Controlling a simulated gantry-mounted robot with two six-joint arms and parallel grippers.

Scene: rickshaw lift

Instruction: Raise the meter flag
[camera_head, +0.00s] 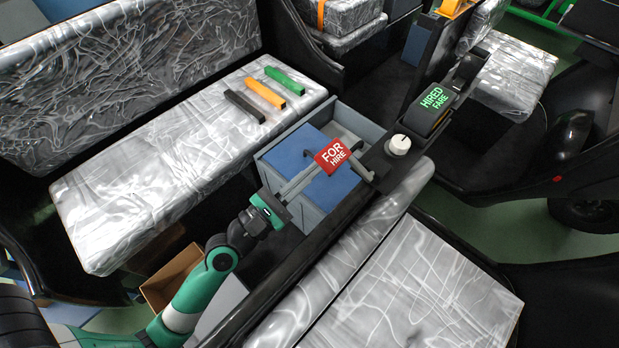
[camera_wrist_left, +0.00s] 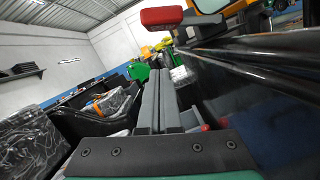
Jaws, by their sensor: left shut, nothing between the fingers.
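The meter flag (camera_head: 332,155) is a red plate marked FOR HIRE. It sits out to the left of the meter's dark mount, tilted, on a thin lever. In the left wrist view a red block (camera_wrist_left: 161,16), apparently the flag, shows above the fingertips. The meter (camera_head: 435,98) is a dark box with green HIRED FARE letters. My left gripper (camera_head: 308,172) is shut and empty, its fingers pointing at the flag from the lower left. In the left wrist view its grey fingers (camera_wrist_left: 161,75) lie together. Whether they touch the flag is unclear. My right gripper is out of view.
A white knob (camera_head: 398,145) stands on the mount beside the flag. A blue-grey open box (camera_head: 290,165) lies below the flag. Black, orange and green bars (camera_head: 264,94) lie on the silver seat (camera_head: 150,170). A silver padded seat (camera_head: 420,295) fills the lower right.

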